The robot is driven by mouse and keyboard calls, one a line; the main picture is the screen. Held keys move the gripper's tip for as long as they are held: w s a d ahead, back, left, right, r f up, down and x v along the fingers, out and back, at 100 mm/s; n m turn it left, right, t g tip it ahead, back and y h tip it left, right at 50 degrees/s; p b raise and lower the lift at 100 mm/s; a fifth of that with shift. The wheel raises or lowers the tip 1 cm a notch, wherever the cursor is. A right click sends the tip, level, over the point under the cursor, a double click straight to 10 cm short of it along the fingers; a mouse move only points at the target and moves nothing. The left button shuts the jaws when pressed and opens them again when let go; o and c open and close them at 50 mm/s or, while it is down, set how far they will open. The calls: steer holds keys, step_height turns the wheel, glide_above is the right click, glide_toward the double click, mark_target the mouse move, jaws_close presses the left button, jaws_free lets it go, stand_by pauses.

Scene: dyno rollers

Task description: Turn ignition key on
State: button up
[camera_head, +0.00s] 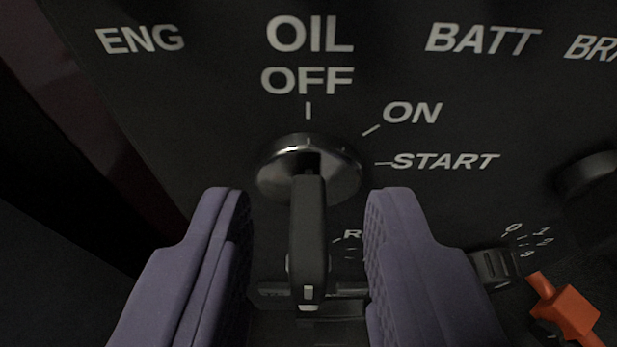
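The ignition key (308,225) is black and sits in a round silver switch (272,176) on a dark panel. The key's white mark is at its near end, and the key lines up with the OFF label (306,81). The ON label (411,113) and START label (444,161) lie to the right of the switch. My gripper (307,225) is open, with one purple finger on each side of the key. Gaps show between the key and both fingers.
The dark panel (200,110) carries the labels ENG, OIL and BATT along the top. A black knob (586,173) is at the right edge. A small dial (492,267) and an orange part (566,308) are at the lower right, near my right finger.

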jaws_close()
steer(key=shift+d, duration=0.1)
stand_by(0.3)
steer(key=m+y, duration=0.2)
steer(key=m, duration=0.1)
steer(key=shift+d+f+b, duration=0.2)
steer(key=shift+d+b, duration=0.1)
steer(key=shift+d+f+m+t+y, duration=0.15)
steer(key=shift+m+t+y, duration=0.25)
steer(key=shift+m+y, duration=0.8)
steer(key=shift+m, duration=0.4)
jaws_free()
